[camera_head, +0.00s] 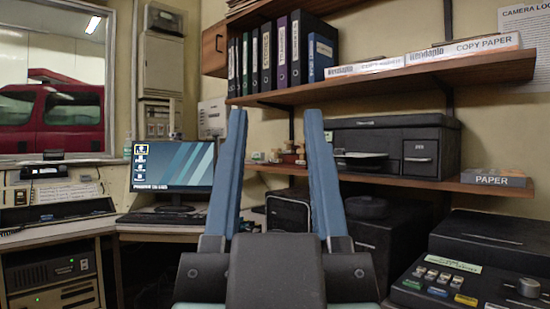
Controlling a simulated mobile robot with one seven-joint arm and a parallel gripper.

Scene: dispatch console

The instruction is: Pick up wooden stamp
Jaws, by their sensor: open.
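Several small brown and reddish items, which look like wooden stamps (289,157), stand on the lower wooden shelf, seen between my fingers. They are small in the picture, and I cannot tell which single one is the wooden stamp. My gripper (275,114) points forward with its two blue fingers wide apart and nothing between them. It appears well in front of the shelf, apart from the items. The right finger hides part of the shelf just right of them.
The upper shelf (400,82) holds binders (265,58) and copy paper boxes (465,47). A monitor (172,165) is left, a keypad machine (440,285) right.

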